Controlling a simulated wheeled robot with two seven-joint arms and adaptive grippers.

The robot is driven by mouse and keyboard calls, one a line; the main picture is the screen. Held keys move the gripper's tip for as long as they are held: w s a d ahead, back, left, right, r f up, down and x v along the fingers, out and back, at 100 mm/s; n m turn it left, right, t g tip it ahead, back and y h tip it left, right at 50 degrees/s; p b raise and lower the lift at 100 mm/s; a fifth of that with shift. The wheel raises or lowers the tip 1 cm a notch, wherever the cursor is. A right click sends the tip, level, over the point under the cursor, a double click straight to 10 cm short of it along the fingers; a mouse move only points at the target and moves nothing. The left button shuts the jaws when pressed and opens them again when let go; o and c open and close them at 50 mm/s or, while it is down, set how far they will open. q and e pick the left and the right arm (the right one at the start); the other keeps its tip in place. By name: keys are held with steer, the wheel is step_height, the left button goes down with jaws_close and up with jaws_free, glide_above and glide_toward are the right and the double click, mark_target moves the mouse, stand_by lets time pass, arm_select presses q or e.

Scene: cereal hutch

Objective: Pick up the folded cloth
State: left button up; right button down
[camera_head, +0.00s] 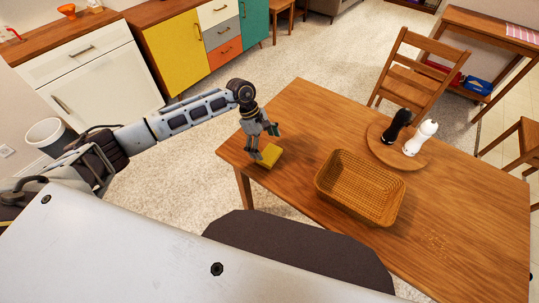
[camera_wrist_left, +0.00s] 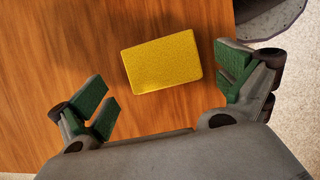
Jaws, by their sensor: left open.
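The folded cloth (camera_head: 270,156) is a small yellow rectangular block near the left corner of the wooden table (camera_head: 310,113). It also shows in the left wrist view (camera_wrist_left: 161,63), lying flat and slightly turned on the wood. My left gripper (camera_head: 264,142) is just above the cloth in the head view. Its green-padded fingers are spread wide in the left wrist view (camera_wrist_left: 168,92), one on each side of the cloth. The cloth lies somewhat beyond the line between the fingers, and nothing is between the pads. My right gripper is not in view.
A woven basket (camera_head: 335,200) stands right of the cloth on the table. Behind it, a round wooden board (camera_head: 392,155) holds a black shaker (camera_head: 398,124) and a white shaker (camera_head: 421,136). A chair (camera_head: 410,75) stands at the far table edge. The table between cloth and basket is clear.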

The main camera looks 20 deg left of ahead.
mark_target(269, 153)
arm_select(q)
steer(key=x, duration=0.2)
steer(key=shift+s+d+f, duration=0.1)
steer(key=shift+d+f, duration=0.05)
steer(key=shift+f, duration=0.55)
steer(key=c, duration=0.8)
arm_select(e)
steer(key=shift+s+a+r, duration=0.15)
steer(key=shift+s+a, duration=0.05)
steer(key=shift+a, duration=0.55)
arm_select(q)
steer(key=shift+r, duration=0.1)
step_height(269, 153, up, 8)
steer(key=shift+r, duration=0.95)
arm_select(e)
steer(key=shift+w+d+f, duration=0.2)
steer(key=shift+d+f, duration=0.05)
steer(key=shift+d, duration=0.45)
